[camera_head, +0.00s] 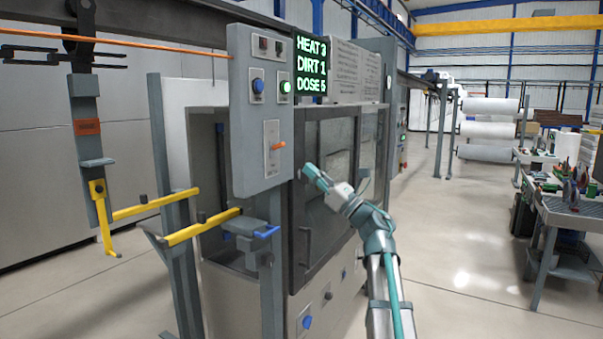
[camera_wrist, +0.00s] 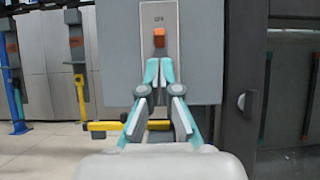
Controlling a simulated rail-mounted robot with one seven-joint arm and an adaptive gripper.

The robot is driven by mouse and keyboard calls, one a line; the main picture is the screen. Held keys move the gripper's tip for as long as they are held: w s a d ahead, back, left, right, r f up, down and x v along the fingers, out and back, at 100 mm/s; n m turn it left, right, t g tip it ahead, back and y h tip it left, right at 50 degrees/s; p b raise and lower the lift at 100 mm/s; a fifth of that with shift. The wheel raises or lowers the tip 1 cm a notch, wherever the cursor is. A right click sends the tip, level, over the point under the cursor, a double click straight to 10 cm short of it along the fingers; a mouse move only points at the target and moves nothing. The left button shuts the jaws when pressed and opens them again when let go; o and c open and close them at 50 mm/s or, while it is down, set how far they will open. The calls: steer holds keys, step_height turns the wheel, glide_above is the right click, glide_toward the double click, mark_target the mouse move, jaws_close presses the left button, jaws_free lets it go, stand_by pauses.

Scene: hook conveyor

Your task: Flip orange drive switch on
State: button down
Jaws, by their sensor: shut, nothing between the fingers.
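The orange drive switch (camera_head: 278,146) is a small lever on a light plate on the front of the grey control box (camera_head: 243,170). In the wrist view the orange lever (camera_wrist: 159,37) sits just above my fingertips in the picture, in line with them. A label above it appears to read "OFF". My gripper (camera_head: 308,172) is to the right of the box in the head view, apart from the lever there. In the wrist view my gripper (camera_wrist: 159,62) has its teal fingertips together with nothing between them. Whether they touch the lever cannot be told.
Above the switch are a blue knob (camera_head: 258,86), a lit green button (camera_head: 285,87) and a display (camera_head: 311,66) reading HEAT 3, DIRT 1, DOSE 5. Yellow arms (camera_head: 203,227) and a hanging hook carrier (camera_head: 97,190) are at left. A glazed cabinet (camera_head: 322,200) stands behind my gripper.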

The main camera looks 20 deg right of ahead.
steer(key=shift+r+b+v, duration=0.2)
steer(key=shift+b+v, duration=0.1)
steer(key=shift+v, duration=0.8)
steer(key=shift+s, duration=0.1)
